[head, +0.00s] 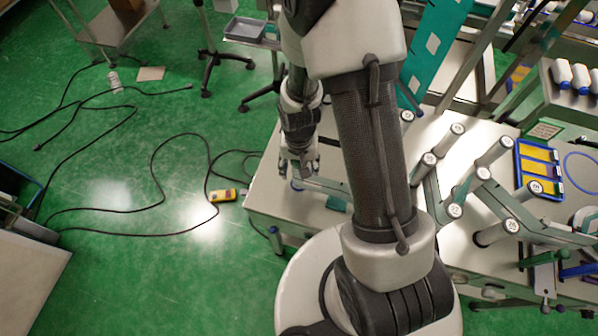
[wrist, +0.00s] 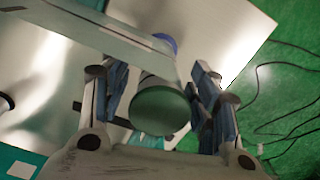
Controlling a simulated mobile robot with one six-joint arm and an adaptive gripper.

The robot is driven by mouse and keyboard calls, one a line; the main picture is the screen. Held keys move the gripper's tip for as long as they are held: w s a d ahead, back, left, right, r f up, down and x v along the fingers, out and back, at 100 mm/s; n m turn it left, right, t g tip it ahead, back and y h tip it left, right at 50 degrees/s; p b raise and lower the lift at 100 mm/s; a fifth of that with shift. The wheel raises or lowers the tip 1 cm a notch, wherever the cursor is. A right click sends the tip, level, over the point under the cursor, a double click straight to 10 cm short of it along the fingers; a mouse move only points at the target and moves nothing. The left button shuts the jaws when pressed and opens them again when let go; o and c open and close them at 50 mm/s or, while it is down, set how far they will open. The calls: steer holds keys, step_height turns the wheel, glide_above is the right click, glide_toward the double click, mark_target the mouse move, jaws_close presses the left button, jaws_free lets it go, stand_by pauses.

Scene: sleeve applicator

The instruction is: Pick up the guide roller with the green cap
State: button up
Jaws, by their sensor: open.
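In the wrist view, the guide roller with a dark green cap (wrist: 160,108) lies between my gripper's two fingers, its cap facing the camera. Its body behind the cap is pale, and a blue part shows at its far end. My gripper (wrist: 160,78) is open, with a finger on each side of the roller and visible gaps. In the head view my gripper (head: 300,172) is low over the left end of the metal table (head: 275,205). The green cap cannot be made out there.
A pale flat bar (wrist: 105,32) crosses just beyond the roller in the wrist view. Several rollers with white ends (head: 429,159) stand on the table to the right. A yellow tray with a blue rim (head: 538,150) lies further right. Cables and a yellow pendant (head: 223,195) lie on the green floor.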

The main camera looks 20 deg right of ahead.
steer(key=c, duration=1.2)
steer(key=shift+r, duration=0.15)
steer(key=shift+c, duration=0.2)
